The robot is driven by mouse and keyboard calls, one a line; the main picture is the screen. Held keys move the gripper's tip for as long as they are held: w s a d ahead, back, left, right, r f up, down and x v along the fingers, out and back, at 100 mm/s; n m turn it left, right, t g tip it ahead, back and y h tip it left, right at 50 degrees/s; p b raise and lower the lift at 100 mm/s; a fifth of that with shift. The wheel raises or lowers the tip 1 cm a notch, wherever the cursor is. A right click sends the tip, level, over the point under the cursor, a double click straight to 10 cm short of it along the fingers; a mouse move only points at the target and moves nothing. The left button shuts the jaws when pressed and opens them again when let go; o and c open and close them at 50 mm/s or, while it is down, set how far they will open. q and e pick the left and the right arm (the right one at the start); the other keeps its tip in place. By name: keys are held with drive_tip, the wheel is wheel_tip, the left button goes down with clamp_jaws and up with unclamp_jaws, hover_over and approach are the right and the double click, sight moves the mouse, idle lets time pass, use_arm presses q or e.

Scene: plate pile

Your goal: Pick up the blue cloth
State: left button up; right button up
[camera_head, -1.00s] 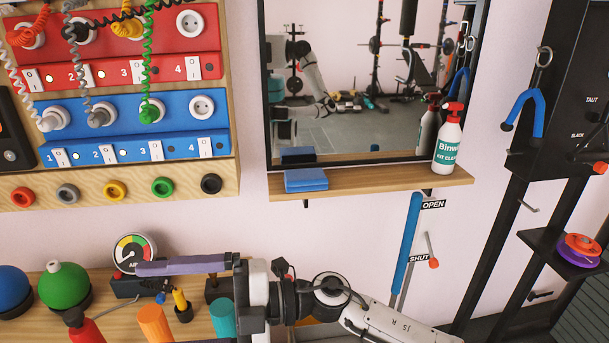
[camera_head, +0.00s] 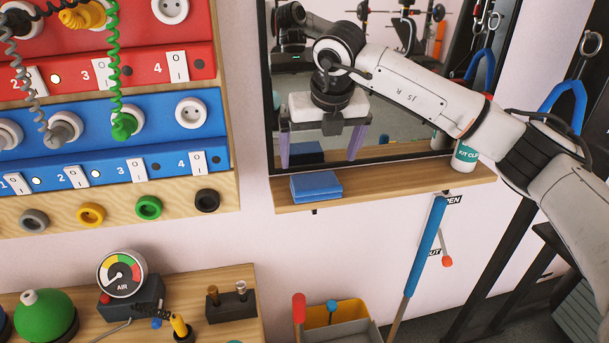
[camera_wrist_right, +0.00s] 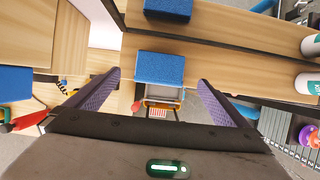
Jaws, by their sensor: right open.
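The blue cloth (camera_head: 316,186) lies folded flat on the wooden shelf (camera_head: 400,184) below the mirror, near the shelf's left end. In the right wrist view the cloth (camera_wrist_right: 160,68) appears centred between two purple fingers. My right gripper (camera_head: 321,160) is open and empty, fingers pointing down, above the cloth. Its fingers appear apart from the cloth, one towards each side. My left gripper is not in view.
The mirror (camera_head: 400,148) rises behind the shelf and reflects the cloth. A spray bottle (camera_head: 466,156) stands at the shelf's right end, partly hidden by my right arm. The blue switch panel (camera_head: 140,171) is to the left.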

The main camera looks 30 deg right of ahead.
sight(316, 182)
drive_tip(key=x, duration=0.1)
drive_tip(key=b+x, duration=0.1)
drive_tip(key=x, duration=0.1)
drive_tip(key=shift+s+f+b, duration=0.2)
drive_tip(key=shift+f+b, duration=0.2)
drive_tip(key=shift+f, duration=0.05)
drive_tip(key=shift+w+f, duration=0.1)
drive_tip(key=shift+f, duration=0.25)
drive_tip(key=b+x, duration=0.2)
drive_tip(key=x, duration=0.3)
drive_tip(key=shift+f+b, duration=0.1)
drive_tip(key=shift+b, duration=0.3)
drive_tip(key=shift+f, duration=0.15)
drive_tip(key=c, duration=0.9)
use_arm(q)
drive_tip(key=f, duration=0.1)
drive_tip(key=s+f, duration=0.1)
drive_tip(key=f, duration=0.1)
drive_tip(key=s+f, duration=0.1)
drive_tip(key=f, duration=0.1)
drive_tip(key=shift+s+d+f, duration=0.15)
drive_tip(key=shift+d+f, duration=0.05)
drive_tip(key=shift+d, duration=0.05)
